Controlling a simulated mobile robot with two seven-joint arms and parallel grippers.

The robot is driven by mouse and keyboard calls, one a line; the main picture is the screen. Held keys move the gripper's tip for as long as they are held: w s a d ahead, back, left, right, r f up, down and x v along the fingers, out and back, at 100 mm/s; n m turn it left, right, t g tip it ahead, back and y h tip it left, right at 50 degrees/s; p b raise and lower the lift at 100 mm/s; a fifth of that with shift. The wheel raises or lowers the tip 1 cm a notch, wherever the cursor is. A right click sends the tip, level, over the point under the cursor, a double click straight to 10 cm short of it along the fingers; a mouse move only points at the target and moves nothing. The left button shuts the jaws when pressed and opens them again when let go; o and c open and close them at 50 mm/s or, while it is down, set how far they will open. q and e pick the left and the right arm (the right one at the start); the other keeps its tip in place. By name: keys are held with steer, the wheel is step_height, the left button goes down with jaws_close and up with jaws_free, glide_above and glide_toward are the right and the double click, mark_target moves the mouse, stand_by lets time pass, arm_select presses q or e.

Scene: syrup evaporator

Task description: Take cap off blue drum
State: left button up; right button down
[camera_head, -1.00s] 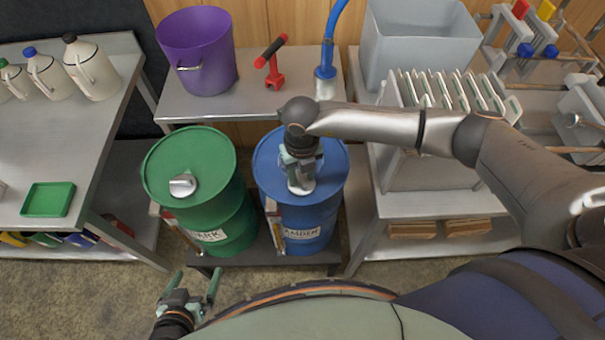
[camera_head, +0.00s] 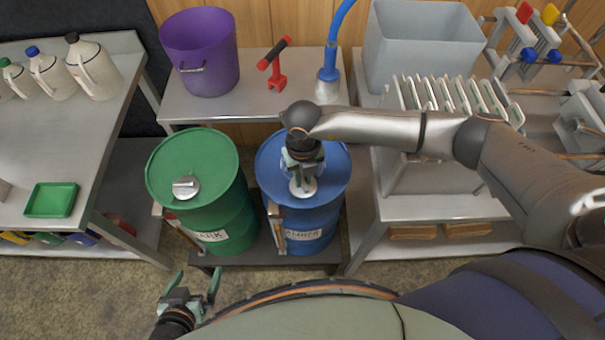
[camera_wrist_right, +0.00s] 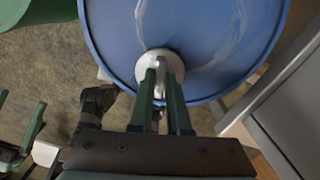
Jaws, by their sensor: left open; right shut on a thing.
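The blue drum (camera_head: 311,220) stands upright on a low dark stand, in the middle of the head view. Its round metal cap (camera_head: 303,190) sits on the lid near the front edge; it also shows in the right wrist view (camera_wrist_right: 160,62) against the blue lid (camera_wrist_right: 215,45). My right gripper (camera_head: 302,180) comes down from above and is shut on the cap's raised grip, its fingers (camera_wrist_right: 160,85) on either side of it. The fingers hide part of the cap. My left gripper (camera_head: 193,285) is open and empty, low in front of the drums.
A green drum (camera_head: 205,205) with its own metal cap (camera_head: 186,187) stands just left. Behind, a steel table holds a purple bucket (camera_head: 201,60), a red tool (camera_head: 276,70) and a blue-hosed nozzle (camera_head: 328,85). A rack of filter plates (camera_head: 450,95) stands right.

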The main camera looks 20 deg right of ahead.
mark_target(304, 181)
steer(key=shift+s+r+p, duration=0.15)
steer(key=shift+r+p, duration=0.95)
steer(key=shift+r, duration=0.45)
steer(key=shift+d, duration=0.1)
